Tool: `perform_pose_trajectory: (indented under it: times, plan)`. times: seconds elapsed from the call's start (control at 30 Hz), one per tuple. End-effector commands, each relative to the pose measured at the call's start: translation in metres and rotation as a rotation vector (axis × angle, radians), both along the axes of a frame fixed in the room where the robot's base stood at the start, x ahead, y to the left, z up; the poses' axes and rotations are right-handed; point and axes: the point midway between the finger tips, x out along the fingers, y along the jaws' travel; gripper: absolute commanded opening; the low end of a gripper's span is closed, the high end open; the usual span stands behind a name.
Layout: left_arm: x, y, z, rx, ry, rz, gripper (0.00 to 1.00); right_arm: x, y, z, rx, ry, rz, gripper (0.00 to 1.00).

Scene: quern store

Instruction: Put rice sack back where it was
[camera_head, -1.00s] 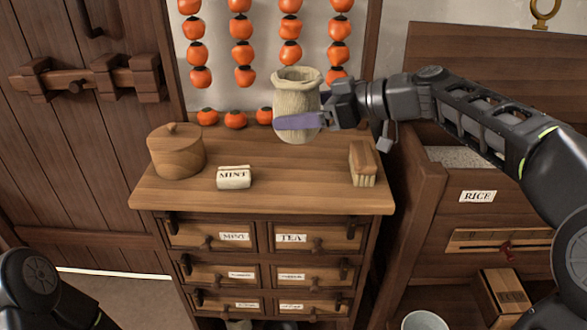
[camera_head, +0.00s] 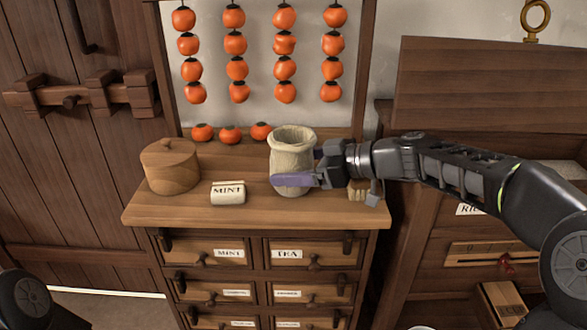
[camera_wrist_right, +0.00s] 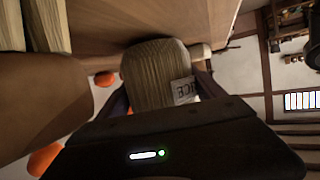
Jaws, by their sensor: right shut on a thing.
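The rice sack (camera_head: 292,160) is a pale, open-topped cloth sack, upright at the top of the small drawer chest (camera_head: 150,214). My right gripper (camera_head: 296,181) is shut on it from the right, with a purple finger across its front. Its base looks on or just above the chest top; I cannot tell which. In the right wrist view the sack (camera_wrist_right: 155,72) sits between the fingers, and part of a label reading "ICE" shows. My left gripper is out of view; only part of my left arm shows at the lower left.
A round lidded wooden box (camera_head: 170,170) and a small MINT bundle (camera_head: 228,193) stand left of the sack. A brush (camera_head: 358,191) is partly hidden behind my right gripper. Persimmons (camera_head: 230,135) lie behind. The rice bin with its raised lid (camera_head: 480,95) stands at right.

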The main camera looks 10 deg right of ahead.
Motion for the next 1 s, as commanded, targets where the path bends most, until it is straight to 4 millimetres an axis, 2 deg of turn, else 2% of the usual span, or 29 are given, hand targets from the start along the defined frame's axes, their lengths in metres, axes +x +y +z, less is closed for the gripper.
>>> perform_pose_trajectory:
  times: [0.47,0.5,0.77,1.0]
  plan:
    - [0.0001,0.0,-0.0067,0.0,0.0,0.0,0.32,0.0001,0.0002,-0.0069,0.0,-0.003,0.0,0.34]
    - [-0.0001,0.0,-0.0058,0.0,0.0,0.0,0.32,0.0,0.0001,-0.0061,0.0,-0.001,0.0,0.8]
    - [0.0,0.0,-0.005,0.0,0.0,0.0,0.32,0.0001,0.0001,-0.0056,0.0,-0.001,0.0,1.0]
    - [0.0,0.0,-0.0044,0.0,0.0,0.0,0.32,0.0001,0.0001,-0.0052,0.0,-0.001,0.0,1.0]
